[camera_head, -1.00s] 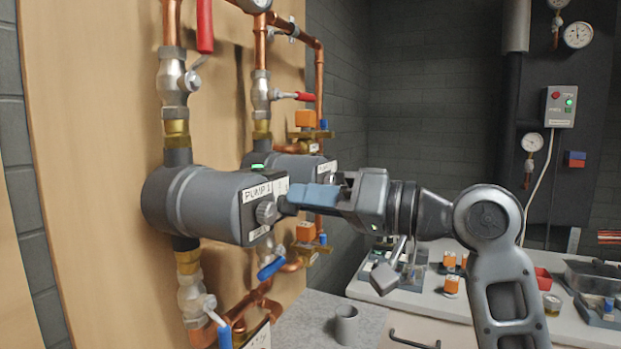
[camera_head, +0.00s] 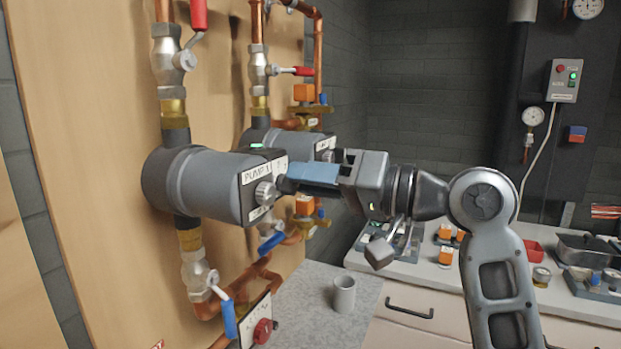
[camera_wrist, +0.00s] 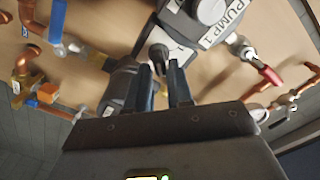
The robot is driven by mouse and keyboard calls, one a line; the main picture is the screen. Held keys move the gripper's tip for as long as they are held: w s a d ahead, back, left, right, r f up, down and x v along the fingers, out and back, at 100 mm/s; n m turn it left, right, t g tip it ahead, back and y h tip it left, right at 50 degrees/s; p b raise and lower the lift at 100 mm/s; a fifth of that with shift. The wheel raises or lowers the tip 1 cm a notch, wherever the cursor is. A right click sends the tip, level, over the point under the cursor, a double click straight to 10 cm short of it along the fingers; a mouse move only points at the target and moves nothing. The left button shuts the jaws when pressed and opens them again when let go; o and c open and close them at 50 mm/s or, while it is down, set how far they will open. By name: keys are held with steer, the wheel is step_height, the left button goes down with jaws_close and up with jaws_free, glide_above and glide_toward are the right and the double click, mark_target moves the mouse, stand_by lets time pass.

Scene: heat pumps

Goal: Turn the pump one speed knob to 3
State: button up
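Pump one (camera_head: 205,185) is a grey cylinder on the board, with a white "PUMP 1" label. A light grey round knob (camera_head: 265,192) is on its front; it also shows at the top of the wrist view (camera_wrist: 211,10). A smaller dark knob (camera_wrist: 158,54) is beside it; I cannot read which one sets speed. My gripper (camera_head: 287,182) is right at the pump's front, its blue fingers pointing left. In the wrist view its two fingertips (camera_wrist: 161,72) are apart, on either side of the dark knob's near end. Contact is unclear. The knob settings are unreadable.
A second pump (camera_head: 320,143) is behind my fingers. A blue valve lever (camera_head: 271,243) and red valve lever (camera_head: 304,71) are close by on copper pipes. A grey mug (camera_head: 344,294) stands on the counter below. The counter at right holds several parts.

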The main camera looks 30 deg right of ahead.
steer(key=shift+o, duration=1.4)
steer(key=b+v, duration=0.2)
steer(key=v, duration=0.5)
steer(key=shift+s+d, duration=0.2)
steer(key=shift+s, duration=0.1)
steer(key=shift+f, duration=0.1)
steer(key=s+a+f+m+t+h, duration=0.1)
steer(key=s+a+f+m+h, duration=0.3)
steer(key=f, duration=0.9)
steer(key=s+d+f+m+t+h, duration=0.15)
steer(key=s+f+h, duration=0.4)
steer(key=f, duration=0.75)
steer(key=s+a+f+n+g+h, duration=0.1)
steer(key=s+n, duration=0.6)
steer(key=s, duration=1.8)
step_height(320, 180, down, 2)
steer(key=shift+a+f+g, duration=0.1)
steer(key=shift+a+g, duration=0.55)
steer(key=shift+a, duration=0.4)
